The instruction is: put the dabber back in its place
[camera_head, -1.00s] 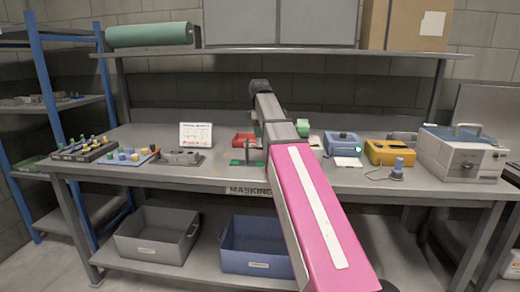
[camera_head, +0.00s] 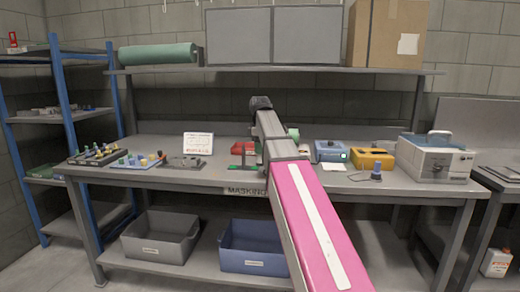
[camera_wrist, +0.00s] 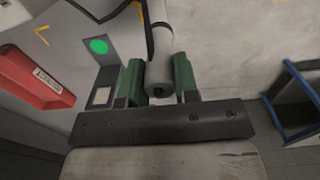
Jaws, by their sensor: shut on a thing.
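A pale grey cylindrical piece (camera_wrist: 160,72), which looks like the dabber, sits between the two green finger pads of my gripper (camera_wrist: 158,84) in the wrist view. My gripper is shut on it, with a pad touching each side. In the head view my arm hides the gripper and the held piece. I cannot tell which spot on the bench (camera_head: 232,181) is the dabber's place.
A red bin (camera_wrist: 36,80) and a green disc (camera_wrist: 98,46) show left of the fingers. On the bench stand a blue box (camera_head: 329,151), a yellow box (camera_head: 372,159), a blue-topped piece (camera_head: 376,175), a grey machine (camera_head: 433,158), a sign (camera_head: 198,143) and racks of small parts (camera_head: 96,155).

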